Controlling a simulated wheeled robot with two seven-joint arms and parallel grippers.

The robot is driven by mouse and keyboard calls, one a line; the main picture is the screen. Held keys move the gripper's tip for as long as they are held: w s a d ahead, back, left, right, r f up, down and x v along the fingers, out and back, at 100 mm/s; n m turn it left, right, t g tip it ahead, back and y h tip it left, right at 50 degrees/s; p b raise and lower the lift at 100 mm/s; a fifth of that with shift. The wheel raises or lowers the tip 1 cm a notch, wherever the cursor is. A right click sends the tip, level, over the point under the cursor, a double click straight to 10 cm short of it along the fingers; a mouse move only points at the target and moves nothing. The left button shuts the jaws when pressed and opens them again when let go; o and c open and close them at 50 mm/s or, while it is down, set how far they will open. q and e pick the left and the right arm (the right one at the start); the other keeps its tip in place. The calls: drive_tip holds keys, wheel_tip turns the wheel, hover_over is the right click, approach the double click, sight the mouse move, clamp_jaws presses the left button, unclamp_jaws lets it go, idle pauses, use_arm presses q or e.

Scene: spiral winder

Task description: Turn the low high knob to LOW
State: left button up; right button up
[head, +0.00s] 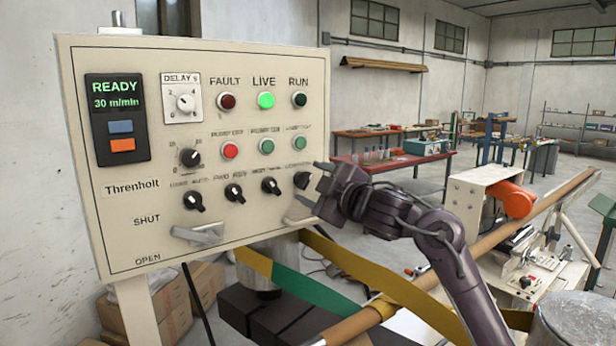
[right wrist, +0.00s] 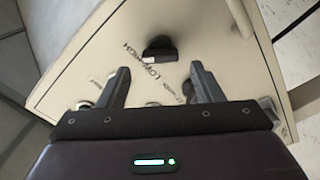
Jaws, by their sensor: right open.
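The low high knob (head: 302,180) is the rightmost black knob in the lower row on the cream control panel (head: 130,220). In the right wrist view the black knob (right wrist: 160,46) lies straight ahead, with a white mark at its lower left. The lettering "LOW" and "HIGH" shows beside it. My right gripper (head: 313,185) is open and empty at the panel's right edge, pointing at this knob. In the right wrist view its two fingers (right wrist: 160,76) stand apart, one to each side of the knob's line, short of it. My left gripper is out of view.
Other black knobs (head: 234,193) sit left in the same row. Coloured push buttons (head: 267,146) are above it. A grey lever (head: 198,234) is at SHUT, lower left. A yellow and green strip (head: 310,290) and a long roller (head: 490,237) are below and right.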

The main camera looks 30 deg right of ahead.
sight(307, 182)
drive_tip(key=shift+w+f, duration=0.1)
drive_tip(key=shift+w, duration=1.1)
drive_tip(key=shift+w+f+p, duration=0.1)
drive_tip(key=shift+w+p, duration=0.2)
drive_tip(key=shift+s, duration=0.1)
drive_tip(key=c, duration=0.9)
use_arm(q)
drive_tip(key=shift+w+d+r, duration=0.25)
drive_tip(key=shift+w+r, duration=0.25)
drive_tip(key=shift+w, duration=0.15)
use_arm(e)
drive_tip(key=shift+c, duration=0.5)
